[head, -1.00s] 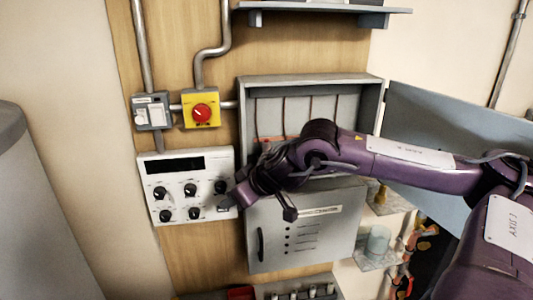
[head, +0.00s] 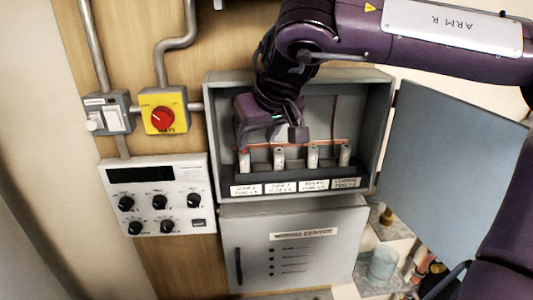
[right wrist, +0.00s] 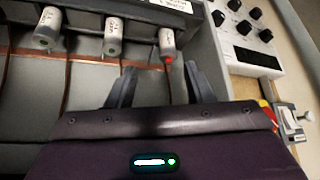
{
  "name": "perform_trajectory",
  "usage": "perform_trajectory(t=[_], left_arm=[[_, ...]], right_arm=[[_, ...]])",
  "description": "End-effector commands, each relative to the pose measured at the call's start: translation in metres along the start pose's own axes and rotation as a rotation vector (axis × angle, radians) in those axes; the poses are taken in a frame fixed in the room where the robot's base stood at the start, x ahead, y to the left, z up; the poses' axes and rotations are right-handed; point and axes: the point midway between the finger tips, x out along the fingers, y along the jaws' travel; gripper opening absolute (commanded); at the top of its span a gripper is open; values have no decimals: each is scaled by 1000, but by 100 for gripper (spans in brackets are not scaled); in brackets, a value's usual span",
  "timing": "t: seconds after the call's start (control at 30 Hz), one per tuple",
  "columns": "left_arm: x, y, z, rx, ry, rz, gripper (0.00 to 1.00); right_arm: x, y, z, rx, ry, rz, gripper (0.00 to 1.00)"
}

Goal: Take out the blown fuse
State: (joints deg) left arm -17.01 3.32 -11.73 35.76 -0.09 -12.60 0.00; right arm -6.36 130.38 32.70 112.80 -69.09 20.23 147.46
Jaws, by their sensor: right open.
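Several pale cylindrical fuses stand in a row in the open grey fuse box (head: 384,130). The leftmost fuse (head: 244,162) in the head view shows red at its upper end. It is the rightmost in the right wrist view, where its red tip (right wrist: 169,58) is clear. The other fuses, such as the one beside it (right wrist: 113,38), show no red tip. My right gripper (head: 272,136) is inside the box, at the upper left of the row. In the right wrist view its fingers (right wrist: 156,88) are apart, empty, with the red-tipped fuse just beyond them. My left gripper is not in view.
The box door (head: 447,150) hangs open on the right. A yellow switch plate with a red knob (head: 163,118) and a white knob panel (head: 160,212) are on the left. A closed grey cabinet (head: 300,245) is below. White labels (head: 280,187) line the row's front.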

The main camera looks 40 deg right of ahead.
Motion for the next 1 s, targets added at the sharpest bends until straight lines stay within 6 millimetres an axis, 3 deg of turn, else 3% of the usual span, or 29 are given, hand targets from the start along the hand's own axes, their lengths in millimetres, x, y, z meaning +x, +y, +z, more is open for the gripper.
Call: perform_trajectory(t=[0.07,0.13,0.3,0.43,0.6,0.73,0.87,1.0], left_arm=[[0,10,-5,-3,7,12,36],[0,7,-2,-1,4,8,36],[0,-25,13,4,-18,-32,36],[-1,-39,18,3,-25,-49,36],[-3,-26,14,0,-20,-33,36],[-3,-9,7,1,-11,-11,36],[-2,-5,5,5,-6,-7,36],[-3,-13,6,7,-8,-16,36]], right_arm=[[7,6,-3,21,5,12,47],[15,6,-3,21,3,11,47],[35,6,-2,19,3,11,47],[56,8,0,18,1,11,47],[73,7,-1,17,3,9,47],[76,8,-2,16,6,10,47],[76,7,-2,16,6,10,47],[76,7,-1,16,6,9,29]])
